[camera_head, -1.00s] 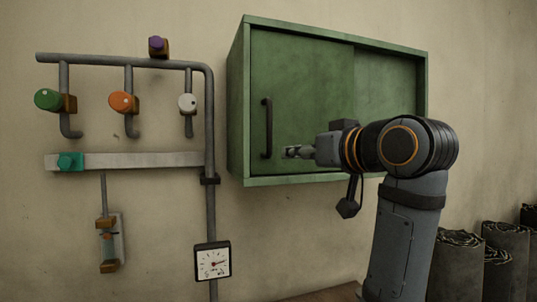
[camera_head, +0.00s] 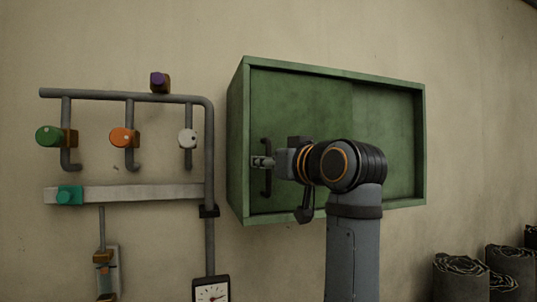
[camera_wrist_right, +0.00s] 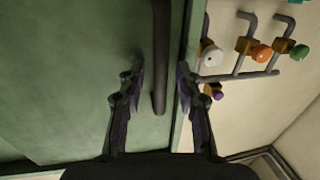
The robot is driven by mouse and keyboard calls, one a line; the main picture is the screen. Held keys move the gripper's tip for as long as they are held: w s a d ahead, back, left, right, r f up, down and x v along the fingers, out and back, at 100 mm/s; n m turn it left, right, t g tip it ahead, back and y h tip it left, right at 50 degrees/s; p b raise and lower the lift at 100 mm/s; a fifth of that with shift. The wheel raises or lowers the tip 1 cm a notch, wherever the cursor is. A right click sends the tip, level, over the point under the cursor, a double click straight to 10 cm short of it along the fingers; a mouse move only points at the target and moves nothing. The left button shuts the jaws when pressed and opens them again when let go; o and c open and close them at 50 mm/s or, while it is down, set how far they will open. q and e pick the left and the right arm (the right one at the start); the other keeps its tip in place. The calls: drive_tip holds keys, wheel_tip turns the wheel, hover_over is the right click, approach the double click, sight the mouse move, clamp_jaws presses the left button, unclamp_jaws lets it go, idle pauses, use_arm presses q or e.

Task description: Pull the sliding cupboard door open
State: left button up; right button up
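The green cupboard (camera_head: 236,150) hangs on the wall, its sliding door (camera_head: 300,110) covering the left part of the front. A dark upright bar handle (camera_head: 267,187) stands near the door's left edge. My right gripper (camera_head: 262,161) is at the handle and covers part of its middle. In the right wrist view the handle (camera_wrist_right: 160,60) runs between the two spread fingers of the right gripper (camera_wrist_right: 158,85), with a gap visible on both sides. The gripper is open. My left gripper is not in view.
Left of the cupboard, pipes (camera_head: 130,98) carry green, orange, white and purple knobs, with a gauge (camera_head: 211,292) below. Dark sheet rolls (camera_head: 461,278) stand at the lower right. The wall below the cupboard is bare.

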drive_tip(key=shift+w, duration=0.1)
clamp_jaws()
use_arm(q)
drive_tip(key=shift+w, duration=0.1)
use_arm(e)
drive_tip(key=shift+a, duration=0.1)
